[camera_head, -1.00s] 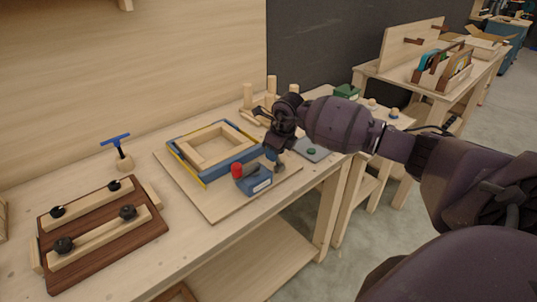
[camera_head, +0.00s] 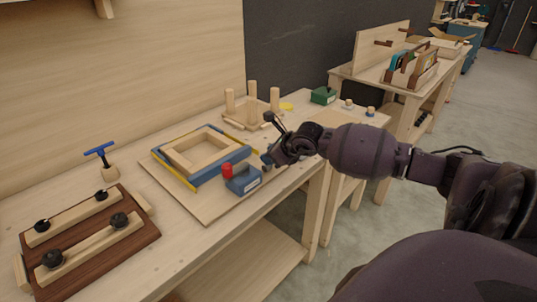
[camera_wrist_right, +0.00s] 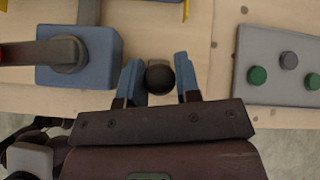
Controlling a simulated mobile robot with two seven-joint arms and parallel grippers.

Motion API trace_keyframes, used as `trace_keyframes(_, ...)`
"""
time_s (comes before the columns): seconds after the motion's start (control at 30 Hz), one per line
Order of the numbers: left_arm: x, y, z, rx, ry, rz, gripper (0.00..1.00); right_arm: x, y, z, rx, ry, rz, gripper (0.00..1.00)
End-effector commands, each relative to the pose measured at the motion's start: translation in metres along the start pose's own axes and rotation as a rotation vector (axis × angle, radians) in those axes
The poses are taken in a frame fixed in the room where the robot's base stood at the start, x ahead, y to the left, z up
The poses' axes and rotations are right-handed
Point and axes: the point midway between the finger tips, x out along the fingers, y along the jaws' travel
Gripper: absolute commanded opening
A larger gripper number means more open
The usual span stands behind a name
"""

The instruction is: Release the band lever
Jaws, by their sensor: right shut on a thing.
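A wooden frame (camera_head: 203,152) lies inside a blue and yellow band (camera_head: 220,172) on a board. At the board's front corner sits a blue block (camera_head: 243,181) with a red grip (camera_head: 227,171). The right wrist view shows the blue block (camera_wrist_right: 95,62) with a dark round pivot and a red lever (camera_wrist_right: 25,52) pointing left. My right gripper (camera_wrist_right: 159,82) is beside the block, its blue fingers on either side of a black round knob (camera_wrist_right: 159,78), shut on it. What the knob joins to is hidden below it. My left gripper is not in view.
A grey panel (camera_wrist_right: 283,66) with green buttons is right of my right gripper. A dark board with clamped bars (camera_head: 90,245) lies at the left, near a blue T-handle (camera_head: 100,149). Wooden pegs (camera_head: 252,100) and a green box (camera_head: 323,95) stand behind.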

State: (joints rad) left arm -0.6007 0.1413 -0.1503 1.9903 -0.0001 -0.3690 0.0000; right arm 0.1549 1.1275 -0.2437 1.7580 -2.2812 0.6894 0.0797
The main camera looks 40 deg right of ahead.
Motion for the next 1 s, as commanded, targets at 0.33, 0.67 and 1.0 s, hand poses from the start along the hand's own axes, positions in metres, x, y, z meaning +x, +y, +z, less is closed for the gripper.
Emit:
trace_keyframes(0.33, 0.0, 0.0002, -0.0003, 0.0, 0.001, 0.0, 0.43, -0.0006, 0.0002, -0.001, 0.0, -0.024, -0.007, 0.0)
trace_keyframes(0.67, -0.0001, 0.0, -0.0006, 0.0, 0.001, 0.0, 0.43, -0.0005, 0.0003, -0.0012, 0.0, -0.022, -0.007, 0.51)
trace_keyframes(1.0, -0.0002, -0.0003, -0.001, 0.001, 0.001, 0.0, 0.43, -0.0018, 0.0, -0.0012, 0.0, -0.022, -0.007, 0.56)
